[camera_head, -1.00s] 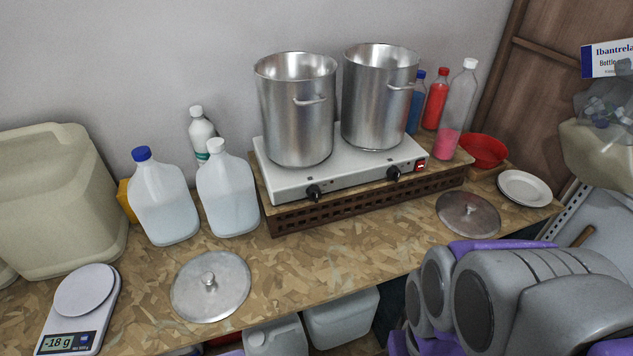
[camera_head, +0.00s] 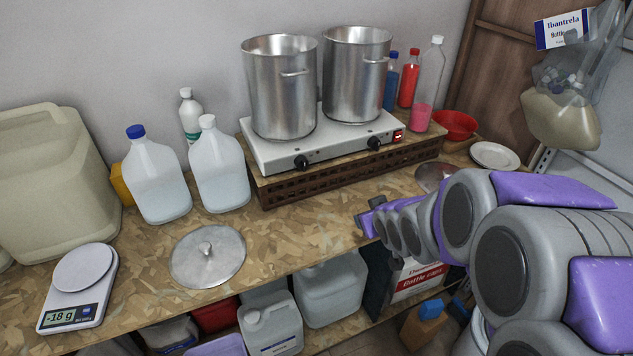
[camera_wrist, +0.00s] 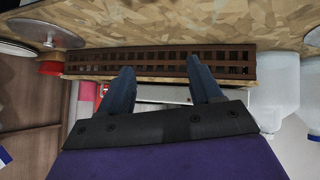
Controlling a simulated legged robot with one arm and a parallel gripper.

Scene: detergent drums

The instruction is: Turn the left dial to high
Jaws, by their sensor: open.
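The white two-burner hot plate (camera_head: 340,145) stands on a brown lattice stand on the counter. Its left dial (camera_head: 302,162), a black knob, is on the front panel below the left pot. The right dial (camera_head: 374,143) is near the lit red switch (camera_head: 398,136). My gripper (camera_head: 366,217) is in front of and below the hot plate, to the right of the left dial and apart from it. In the wrist view, which looks upside down, my open, empty gripper (camera_wrist: 158,70) has both fingers before the lattice stand (camera_wrist: 160,64). I cannot make out the dials there.
Two steel pots (camera_head: 281,88) (camera_head: 356,75) stand on the hot plate. Jugs (camera_head: 219,168) are to its left, with a metal lid (camera_head: 207,257) and scale (camera_head: 77,287) in front. Bottles (camera_head: 429,88) stand to the right. Another lid (camera_head: 433,177) lies near my arm.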

